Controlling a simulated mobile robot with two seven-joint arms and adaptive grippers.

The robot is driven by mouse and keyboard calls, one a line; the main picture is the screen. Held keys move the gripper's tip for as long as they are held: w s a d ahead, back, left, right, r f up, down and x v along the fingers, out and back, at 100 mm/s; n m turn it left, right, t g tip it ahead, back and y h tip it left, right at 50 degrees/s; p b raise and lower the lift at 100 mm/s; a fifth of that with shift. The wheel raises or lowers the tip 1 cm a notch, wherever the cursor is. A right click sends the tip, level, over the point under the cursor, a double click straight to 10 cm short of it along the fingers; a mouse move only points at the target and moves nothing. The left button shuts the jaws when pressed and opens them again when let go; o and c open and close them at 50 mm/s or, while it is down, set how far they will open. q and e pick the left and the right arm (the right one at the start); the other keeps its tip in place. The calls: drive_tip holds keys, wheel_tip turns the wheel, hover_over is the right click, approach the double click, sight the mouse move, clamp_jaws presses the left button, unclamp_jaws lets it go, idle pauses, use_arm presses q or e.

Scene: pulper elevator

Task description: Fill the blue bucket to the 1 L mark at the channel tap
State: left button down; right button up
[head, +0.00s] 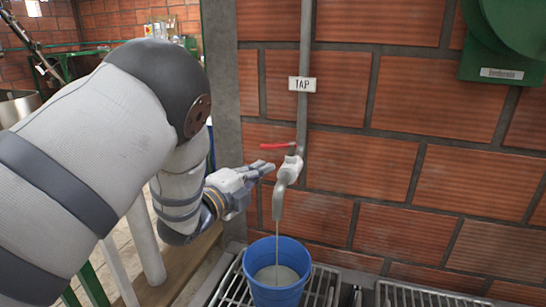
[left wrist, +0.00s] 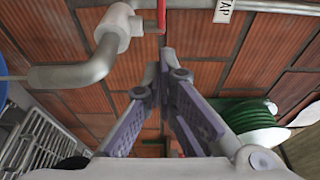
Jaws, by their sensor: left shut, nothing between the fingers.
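The grey tap (head: 287,175) hangs from a pipe on the brick wall, with its red lever (head: 278,146) sticking out to the left. A thin stream of water (head: 277,240) runs from the spout into the blue bucket (head: 262,291). The bucket stands upright below, with greyish water in the bottom; no 1 L mark is readable. My left gripper (head: 268,168) is shut and empty, just left of the tap and below the lever. In the left wrist view its fingertips (left wrist: 165,62) meet just below the lever (left wrist: 161,14); contact is unclear. My right gripper is out of view.
The bucket stands on a metal grate (head: 322,288), and another grate (head: 430,296) lies to the right. A TAP sign (head: 302,84) is on the pipe. A green housing (head: 505,40) is on the wall at upper right. A grey post (head: 223,80) stands left of the tap.

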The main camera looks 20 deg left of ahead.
use_arm(q)
approach(283, 148)
drive_tip(key=d, duration=0.1)
drive_tip(key=w+d, duration=0.1)
drive_tip(key=d, duration=0.1)
drive_tip(key=shift+w+d+f+b, duration=0.1)
drive_tip(key=shift+w+f+b, duration=0.15)
drive_tip(key=shift+b, duration=0.15)
drive_tip(key=w, duration=0.1)
drive_tip(key=w+a, duration=0.1)
drive_tip(key=w, duration=0.1)
drive_tip(key=shift+a+r, duration=0.25)
drive_tip(key=shift+a, duration=0.1)
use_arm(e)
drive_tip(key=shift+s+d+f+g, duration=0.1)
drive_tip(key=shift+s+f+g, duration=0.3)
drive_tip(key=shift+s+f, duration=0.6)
